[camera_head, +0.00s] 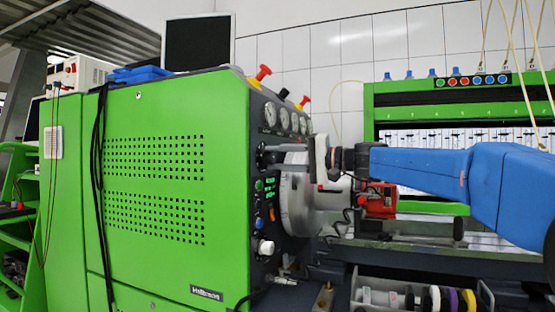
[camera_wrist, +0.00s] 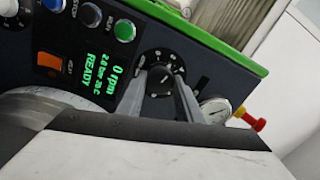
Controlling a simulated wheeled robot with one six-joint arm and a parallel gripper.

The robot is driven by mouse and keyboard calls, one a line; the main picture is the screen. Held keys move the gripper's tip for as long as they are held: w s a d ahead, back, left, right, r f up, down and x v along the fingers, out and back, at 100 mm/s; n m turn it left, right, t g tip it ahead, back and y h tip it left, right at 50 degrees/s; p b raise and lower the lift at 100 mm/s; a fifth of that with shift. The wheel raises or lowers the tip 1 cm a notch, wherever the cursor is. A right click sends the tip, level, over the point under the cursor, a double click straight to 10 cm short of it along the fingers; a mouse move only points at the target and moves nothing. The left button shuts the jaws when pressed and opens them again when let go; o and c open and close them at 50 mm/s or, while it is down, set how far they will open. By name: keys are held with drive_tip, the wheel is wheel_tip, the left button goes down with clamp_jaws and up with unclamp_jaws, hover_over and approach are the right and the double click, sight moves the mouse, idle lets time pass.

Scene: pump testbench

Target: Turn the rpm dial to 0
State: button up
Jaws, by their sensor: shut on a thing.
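The rpm dial (camera_wrist: 159,78) is a round black knob with white marks around it on the dark control panel in the wrist view. The fingers of my gripper (camera_wrist: 160,92) stand on both sides of the dial and are shut on it. The green display (camera_wrist: 97,70) beside it reads 0 rpm, a bar value and READY. In the head view my gripper (camera_head: 272,150) reaches from the right to the panel, below the gauges. There the dial cannot be made out behind the fingers.
An orange switch (camera_wrist: 48,62) and a green button (camera_wrist: 124,32) are near the display. A gauge (camera_wrist: 214,109) is right of the dial. In the head view the green cabinet (camera_head: 170,275) fills the left, and a round grey machine part (camera_head: 297,205) sits below my gripper.

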drive_tip(key=n, duration=0.4)
drive_tip(key=shift+f+n, duration=0.15)
drive_tip(key=shift+n, duration=2.45)
drive_tip(key=o, duration=1)
drive_tip(key=shift+o, duration=0.2)
drive_tip(key=shift+d, duration=0.15)
drive_tip(key=v, duration=1.7)
drive_tip(key=shift+d+r, duration=0.15)
drive_tip(key=shift+r, duration=0.1)
drive_tip(key=shift+f, duration=0.1)
